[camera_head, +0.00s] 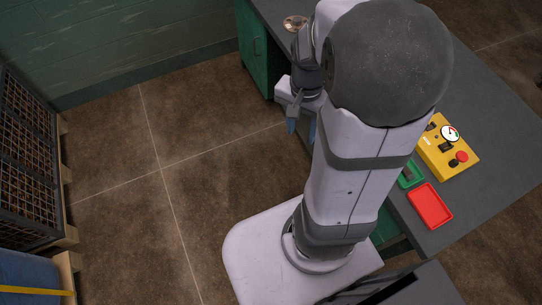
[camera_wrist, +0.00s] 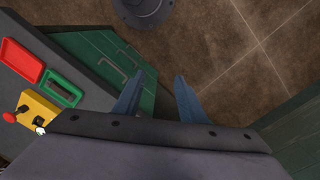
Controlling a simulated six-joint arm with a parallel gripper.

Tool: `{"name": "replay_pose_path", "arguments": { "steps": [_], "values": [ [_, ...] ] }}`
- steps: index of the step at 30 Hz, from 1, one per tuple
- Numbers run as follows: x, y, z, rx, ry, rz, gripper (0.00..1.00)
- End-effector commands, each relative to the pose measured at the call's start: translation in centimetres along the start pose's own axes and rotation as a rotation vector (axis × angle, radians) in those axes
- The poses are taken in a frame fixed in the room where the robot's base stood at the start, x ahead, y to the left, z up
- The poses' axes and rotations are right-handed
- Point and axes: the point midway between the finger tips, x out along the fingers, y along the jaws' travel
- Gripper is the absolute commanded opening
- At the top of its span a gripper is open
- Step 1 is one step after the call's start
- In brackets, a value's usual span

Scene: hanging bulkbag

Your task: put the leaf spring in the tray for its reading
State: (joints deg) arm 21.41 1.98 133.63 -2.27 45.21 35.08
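My gripper (camera_head: 302,128) hangs beside the bench over the floor, its two blue fingers pointing down. In the wrist view the fingers (camera_wrist: 160,78) are apart with nothing between them. A green tray (camera_head: 417,181) lies on the bench, partly behind my arm; it also shows in the wrist view (camera_wrist: 77,100). A small dark piece (camera_wrist: 62,88) lies in it, perhaps the leaf spring, but too small to be sure. A red tray (camera_head: 430,206) lies beside the green one and looks empty; it also shows in the wrist view (camera_wrist: 22,61). Both trays are well away from my gripper.
A yellow box (camera_head: 447,147) with a dial and red button stands by the trays on the grey bench (camera_head: 490,120). A round object (camera_head: 294,23) lies at the bench's far end. Dark mesh crates (camera_head: 27,150) and a blue item (camera_head: 30,275) stand left. The floor between is clear.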

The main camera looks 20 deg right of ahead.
Motion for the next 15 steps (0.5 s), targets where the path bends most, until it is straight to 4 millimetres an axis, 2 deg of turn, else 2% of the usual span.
{"name": "replay_pose_path", "arguments": {
  "steps": [1,6,10,15],
  "values": [
    [0.0,-1.2,2.3,-0.182,0.004,-0.007,0.37],
    [0.5,-2.9,7.7,-0.651,0.008,-0.022,0.37],
    [0.7,-3.2,10.0,-0.861,0.011,-0.027,0.37],
    [0.8,-3.2,11.0,-0.959,0.013,-0.03,0.37]
  ]
}}
